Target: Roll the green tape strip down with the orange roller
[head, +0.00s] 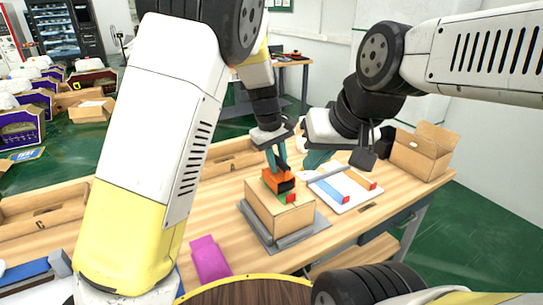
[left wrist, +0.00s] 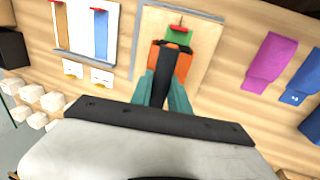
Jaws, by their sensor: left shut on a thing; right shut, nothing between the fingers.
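My left gripper (head: 278,163) is shut on the orange roller (head: 277,181), which has black parts. It holds the roller over the top of a cardboard box (head: 262,215). The green tape strip (head: 287,197) with a red end lies on the box top, partly hidden by the roller. In the left wrist view the roller (left wrist: 181,68) is between the teal fingers, and the green strip (left wrist: 180,37) shows just beyond it. I cannot tell whether roller and strip touch. My right gripper (head: 316,160) is shut and empty, to the right of the box.
The box sits in a grey holder (head: 311,228). A white board (head: 347,204) with a blue strip (head: 331,193) and an orange strip (head: 361,180) lies to the right. A magenta object (head: 209,259) lies front left. An open carton (head: 424,152) stands at the far right.

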